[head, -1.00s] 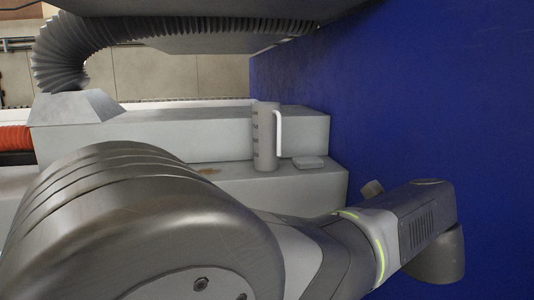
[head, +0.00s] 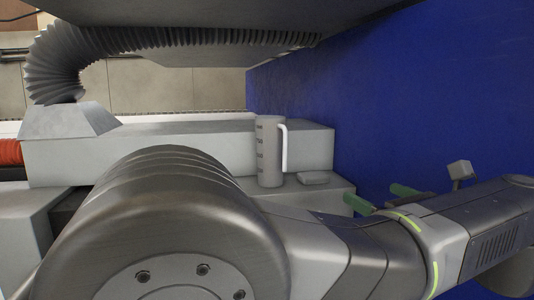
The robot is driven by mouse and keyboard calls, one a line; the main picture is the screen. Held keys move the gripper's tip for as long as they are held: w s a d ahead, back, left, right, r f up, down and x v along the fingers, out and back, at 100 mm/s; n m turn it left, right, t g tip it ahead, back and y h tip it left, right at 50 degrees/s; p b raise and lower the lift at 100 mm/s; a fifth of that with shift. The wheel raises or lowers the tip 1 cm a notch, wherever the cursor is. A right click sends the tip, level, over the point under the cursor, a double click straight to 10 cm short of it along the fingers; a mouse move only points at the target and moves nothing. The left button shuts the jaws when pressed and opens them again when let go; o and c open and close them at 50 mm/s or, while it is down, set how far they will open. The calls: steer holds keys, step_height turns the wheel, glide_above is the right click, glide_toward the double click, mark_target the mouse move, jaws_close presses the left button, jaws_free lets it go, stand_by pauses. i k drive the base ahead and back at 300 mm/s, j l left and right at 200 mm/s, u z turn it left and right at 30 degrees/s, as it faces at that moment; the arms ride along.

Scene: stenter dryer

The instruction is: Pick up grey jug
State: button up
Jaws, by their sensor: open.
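The grey jug (head: 269,152) stands upright on a pale grey ledge, with dark marks down its left side and a white handle (head: 285,148) on its right. My gripper (head: 374,197) shows partly behind my arm, to the right of and lower than the jug. Its green fingers are spread apart with nothing seen between them. It is apart from the jug. The rest of the gripper is hidden by my arm.
A small flat grey block (head: 312,178) lies just right of the jug. A blue wall (head: 420,100) rises close on the right. A higher grey step (head: 150,150) is behind the jug. A ribbed hose (head: 52,70) and a dark grey overhang are above.

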mark_target(271, 131)
steer(key=i+j+z, duration=0.1)
steer(key=i+j, duration=0.4)
steer(key=j, duration=0.2)
steer(key=i+j+z, duration=0.15)
steer(key=j, duration=0.2)
steer(key=i, duration=0.05)
